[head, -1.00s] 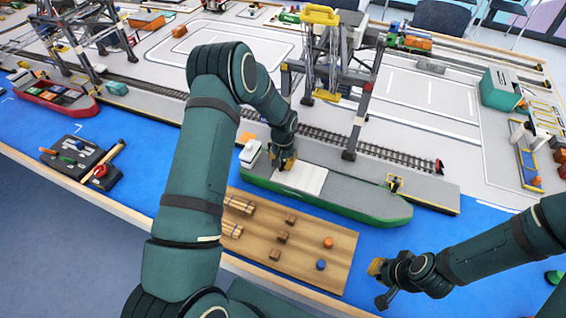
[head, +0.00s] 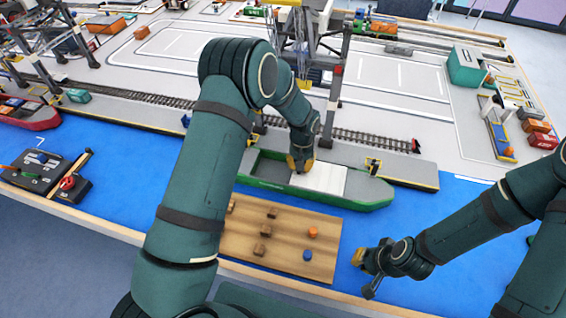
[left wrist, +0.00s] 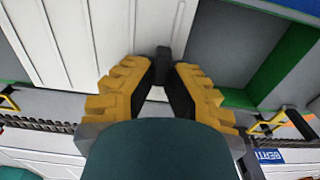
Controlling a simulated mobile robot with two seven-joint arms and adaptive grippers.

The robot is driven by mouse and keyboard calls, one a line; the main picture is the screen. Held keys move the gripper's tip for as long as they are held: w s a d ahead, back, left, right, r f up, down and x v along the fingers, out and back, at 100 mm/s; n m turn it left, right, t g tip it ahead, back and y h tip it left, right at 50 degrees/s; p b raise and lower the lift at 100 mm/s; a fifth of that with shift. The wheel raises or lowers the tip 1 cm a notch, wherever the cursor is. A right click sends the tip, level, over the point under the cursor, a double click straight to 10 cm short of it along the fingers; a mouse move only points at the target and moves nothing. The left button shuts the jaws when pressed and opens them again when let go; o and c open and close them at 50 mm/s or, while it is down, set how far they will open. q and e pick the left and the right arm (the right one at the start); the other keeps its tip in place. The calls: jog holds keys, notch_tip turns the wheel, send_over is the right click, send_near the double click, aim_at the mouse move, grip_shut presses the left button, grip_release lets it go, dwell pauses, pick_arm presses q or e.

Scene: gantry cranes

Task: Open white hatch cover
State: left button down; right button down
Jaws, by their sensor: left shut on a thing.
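The white hatch cover (head: 320,179) lies on the deck of the green-hulled ship (head: 360,203) in the head view. It also fills the upper left of the left wrist view (left wrist: 95,40). My left gripper (head: 299,165) is at the cover's left edge. In the left wrist view my left gripper (left wrist: 162,78) is shut on the cover's small dark handle (left wrist: 162,62). To the left of the cover in the head view, an open hold (head: 268,168) with green inner walls shows. My right gripper (head: 366,270) is empty over the blue surface, its fingers apart.
A wooden board (head: 280,240) with small blocks and pegs lies in front of the ship. A gantry crane (head: 330,70) and rail track (head: 375,138) stand behind it. A dark tool tray (head: 35,170) is at the left. Blue surface is free around the right gripper.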

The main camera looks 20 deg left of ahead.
pick_arm(q)
jog(key=shift+d+f, duration=0.15)
jog(key=shift+d, duration=0.8)
pick_arm(e)
jog(key=shift+s+f, duration=0.1)
jog(key=shift+f, duration=0.1)
pick_arm(q)
jog(key=c, duration=1)
grip_release()
jog(key=shift+r, duration=0.55)
notch_tip(320, 180, up, 11)
jog(key=shift+r, duration=0.1)
